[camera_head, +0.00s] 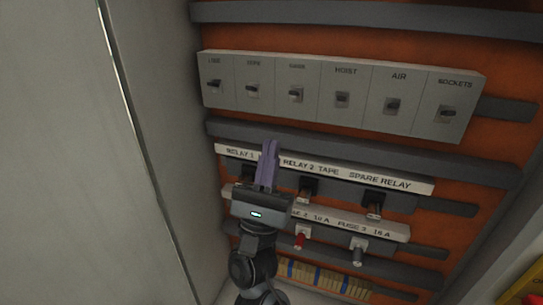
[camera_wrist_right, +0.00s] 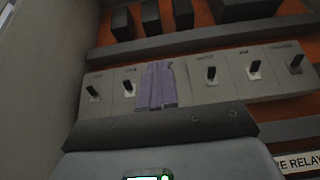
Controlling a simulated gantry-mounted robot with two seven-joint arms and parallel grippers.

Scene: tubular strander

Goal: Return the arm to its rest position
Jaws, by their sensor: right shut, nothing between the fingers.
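My right gripper (camera_head: 270,146) points up the cabinet, its purple fingers together with nothing between them. In the head view the fingers cover part of the relay label strip (camera_head: 395,182), between "RELAY 1" and "RELAY 2 TAPE". In the right wrist view the gripper (camera_wrist_right: 158,68) overlaps the grey switch row (camera_wrist_right: 225,90) and hides part of it. No contact with the panel can be made out. My right arm (camera_head: 256,262) comes up from the bottom of the head view. My left gripper is not in view.
An orange cabinet back carries the switch row (camera_head: 319,100) above, relays such as the spare relay (camera_head: 373,204), and fuse holders, one red (camera_head: 300,240) and one grey (camera_head: 358,252). Terminal blocks (camera_head: 325,278) sit below. A grey cabinet wall (camera_head: 85,160) stands close on the left.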

